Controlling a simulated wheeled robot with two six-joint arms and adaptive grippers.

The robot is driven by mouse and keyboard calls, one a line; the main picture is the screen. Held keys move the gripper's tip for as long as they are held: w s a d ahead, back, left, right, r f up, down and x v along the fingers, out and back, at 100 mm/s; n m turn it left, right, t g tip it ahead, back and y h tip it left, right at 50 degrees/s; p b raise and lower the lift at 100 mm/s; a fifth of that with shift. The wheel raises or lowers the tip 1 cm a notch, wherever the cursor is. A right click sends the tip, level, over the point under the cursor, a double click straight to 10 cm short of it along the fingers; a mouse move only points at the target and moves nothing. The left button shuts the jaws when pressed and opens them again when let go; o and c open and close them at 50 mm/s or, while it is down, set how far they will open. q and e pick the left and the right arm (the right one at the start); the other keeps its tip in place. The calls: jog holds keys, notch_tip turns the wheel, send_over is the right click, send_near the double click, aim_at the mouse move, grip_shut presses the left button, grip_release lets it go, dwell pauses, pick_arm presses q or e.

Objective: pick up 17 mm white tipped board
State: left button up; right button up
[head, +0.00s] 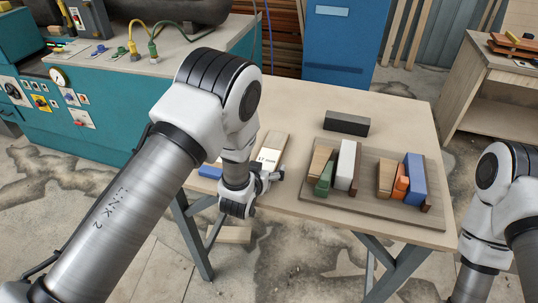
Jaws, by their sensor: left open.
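The white tipped board (275,141) lies on the table, tan with a white end that bears a small "17 mm" marking. It is partly hidden behind my left arm and gripper. My left gripper (262,190) is open, close to the near side of the white end. I cannot tell whether it touches the board. A blue piece (209,171) shows just left of my left wrist, mostly hidden. My right arm is at the right edge, and its gripper is out of view.
A brown tray (388,212) on the table's (290,101) right side holds several tan, green, white, orange and blue blocks. A dark block (346,123) lies behind it. A teal workbench (110,118) stands at left, and a wooden stand (485,90) at right.

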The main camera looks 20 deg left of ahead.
pick_arm(q)
jog(key=shift+s+r, duration=0.2)
jog(key=c, duration=1.4)
jog(key=shift+w+f, duration=0.1)
